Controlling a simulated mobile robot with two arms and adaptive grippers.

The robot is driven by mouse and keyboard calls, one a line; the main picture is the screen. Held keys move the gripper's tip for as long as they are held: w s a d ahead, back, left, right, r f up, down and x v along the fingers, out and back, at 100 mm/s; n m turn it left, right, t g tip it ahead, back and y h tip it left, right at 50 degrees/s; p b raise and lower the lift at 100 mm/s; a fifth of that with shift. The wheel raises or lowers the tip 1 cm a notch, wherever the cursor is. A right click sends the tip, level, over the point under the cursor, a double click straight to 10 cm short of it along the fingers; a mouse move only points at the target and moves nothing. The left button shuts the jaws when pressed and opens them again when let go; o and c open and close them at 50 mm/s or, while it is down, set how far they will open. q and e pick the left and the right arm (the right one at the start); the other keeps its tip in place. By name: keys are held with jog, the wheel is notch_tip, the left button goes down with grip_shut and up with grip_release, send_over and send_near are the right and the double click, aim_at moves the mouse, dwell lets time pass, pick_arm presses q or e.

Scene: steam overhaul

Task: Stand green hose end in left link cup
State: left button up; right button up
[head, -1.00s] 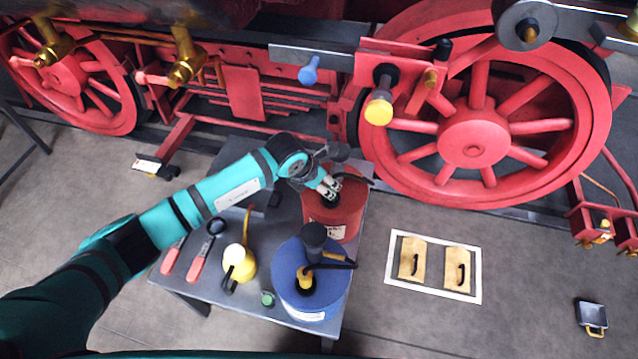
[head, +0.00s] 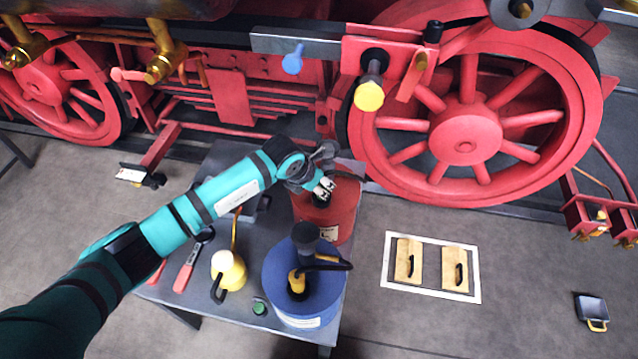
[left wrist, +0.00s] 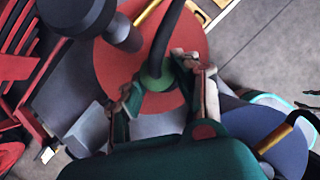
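The red drum (head: 340,222) stands on the small table and shows large in the left wrist view (left wrist: 115,70). The green hose end (left wrist: 158,76) sits at the middle of the drum's top, with a black hose (left wrist: 167,35) rising from it. My left gripper (head: 323,190) is above the drum. In the left wrist view its fingers (left wrist: 158,82) stand apart on either side of the green hose end; firm contact does not show. I cannot tell which fitting on the engine is the left link cup. My right gripper is not in view.
A blue drum (head: 283,262) with a pump top stands close to the red drum. A yellow oil can (head: 231,271), a small green cap (head: 259,307) and a red-handled tool (head: 186,272) lie nearby on the table (head: 240,320). Red engine wheels (head: 466,137) stand behind.

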pick_arm(q)
grip_shut()
jog(key=shift+r+p, duration=0.6)
jog(key=shift+r, duration=0.2)
jog(key=shift+r+p, duration=1.25)
jog(key=shift+r, duration=0.75)
